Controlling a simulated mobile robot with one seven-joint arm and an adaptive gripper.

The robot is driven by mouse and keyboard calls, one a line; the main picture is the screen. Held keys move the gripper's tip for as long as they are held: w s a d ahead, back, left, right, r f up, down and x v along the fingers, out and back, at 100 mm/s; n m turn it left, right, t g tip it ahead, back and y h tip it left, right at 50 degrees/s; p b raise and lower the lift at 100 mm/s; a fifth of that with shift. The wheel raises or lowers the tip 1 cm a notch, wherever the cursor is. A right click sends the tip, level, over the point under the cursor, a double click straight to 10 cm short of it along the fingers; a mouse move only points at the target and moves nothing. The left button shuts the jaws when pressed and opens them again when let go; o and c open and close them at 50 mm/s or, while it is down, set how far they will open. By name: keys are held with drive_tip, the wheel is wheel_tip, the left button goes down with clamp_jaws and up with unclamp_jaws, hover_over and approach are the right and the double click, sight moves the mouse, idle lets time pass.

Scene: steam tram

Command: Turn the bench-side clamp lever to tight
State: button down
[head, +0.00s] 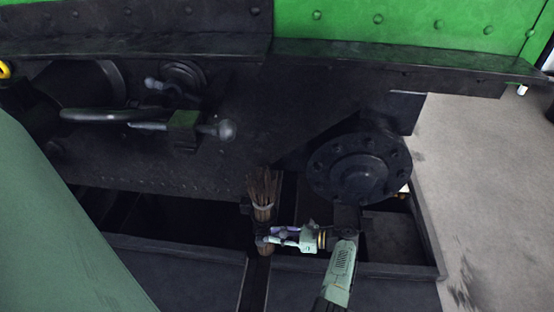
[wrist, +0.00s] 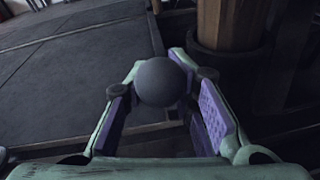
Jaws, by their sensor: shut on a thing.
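My gripper (head: 268,239) reaches left, low in the head view, in front of the tram's dark underframe. In the wrist view its two purple-padded fingers (wrist: 163,92) are shut on a dark grey ball knob (wrist: 162,80), which sits between the fingertips. I take the knob for the end of the clamp lever. The lever's arm and pivot are hidden behind the knob and fingers, so its angle cannot be told. In the head view the knob is too small to tell from the fingers.
A brown bristle bundle (head: 263,190) with a pale band stands just behind my gripper. A dark bolted flange (head: 358,166) is at its upper right. Another ball-ended handle (head: 224,131) juts out at upper left. Pale open floor (head: 475,200) lies at right.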

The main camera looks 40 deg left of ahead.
drive_tip(key=shift+w+d, duration=0.1)
drive_tip(key=shift+d, duration=0.1)
drive_tip(key=c, duration=1.7)
unclamp_jaws()
drive_tip(key=shift+w+d, duration=0.1)
drive_tip(key=shift+o, duration=0.9)
drive_tip(key=v, duration=1.1)
drive_tip(key=shift+d, duration=0.35)
drive_tip(key=shift+w, duration=0.15)
